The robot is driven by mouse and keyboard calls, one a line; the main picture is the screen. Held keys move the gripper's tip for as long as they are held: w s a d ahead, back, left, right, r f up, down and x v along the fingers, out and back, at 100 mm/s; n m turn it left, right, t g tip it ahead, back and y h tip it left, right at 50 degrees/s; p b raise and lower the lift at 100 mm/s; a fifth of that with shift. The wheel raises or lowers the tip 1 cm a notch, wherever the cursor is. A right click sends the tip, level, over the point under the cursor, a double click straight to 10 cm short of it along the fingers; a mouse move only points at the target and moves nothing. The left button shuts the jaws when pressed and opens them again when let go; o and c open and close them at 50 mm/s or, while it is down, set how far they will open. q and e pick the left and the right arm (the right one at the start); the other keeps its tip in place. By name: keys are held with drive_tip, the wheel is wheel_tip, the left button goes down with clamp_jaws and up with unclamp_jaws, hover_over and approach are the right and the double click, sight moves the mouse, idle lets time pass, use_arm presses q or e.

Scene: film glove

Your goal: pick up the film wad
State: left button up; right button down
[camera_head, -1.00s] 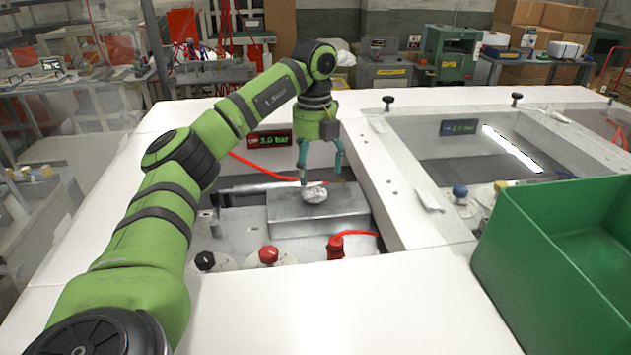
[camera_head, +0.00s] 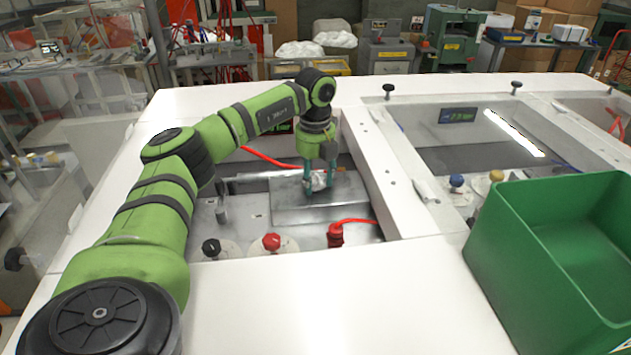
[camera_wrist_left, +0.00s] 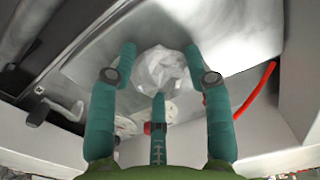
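The film wad (camera_head: 319,183) is a small crumpled whitish lump on the grey metal block (camera_head: 345,205) in the recessed bay. In the left wrist view the wad (camera_wrist_left: 158,70) lies between the spread teal fingers. My left gripper (camera_head: 320,180) points down at the wad, with its fingers around it and partly hiding it. In the left wrist view the gripper (camera_wrist_left: 159,62) looks open, with gaps between fingertips and wad; I cannot tell whether any finger touches it. My right gripper is not in view.
White bay walls and a divider (camera_head: 375,170) surround the recess. Black (camera_head: 211,247) and red (camera_head: 271,242) knobs and a red hose (camera_head: 270,158) are near the block. A green bin (camera_head: 490,245) stands at the right. The white front top is clear.

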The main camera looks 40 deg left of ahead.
sight(322, 174)
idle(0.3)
use_arm(q)
drive_tip(key=shift+r+b, duration=0.35)
drive_tip(key=shift+r, duration=0.1)
drive_tip(key=r, duration=0.1)
drive_tip(key=r+b, duration=0.1)
drive_tip(key=w+d+r+b, duration=0.1)
drive_tip(key=shift+r, duration=0.35)
drive_tip(key=w+d+r, duration=0.6)
drive_tip(key=w, duration=0.2)
drive_tip(key=shift+d+r, duration=0.2)
drive_tip(key=shift+r, duration=0.05)
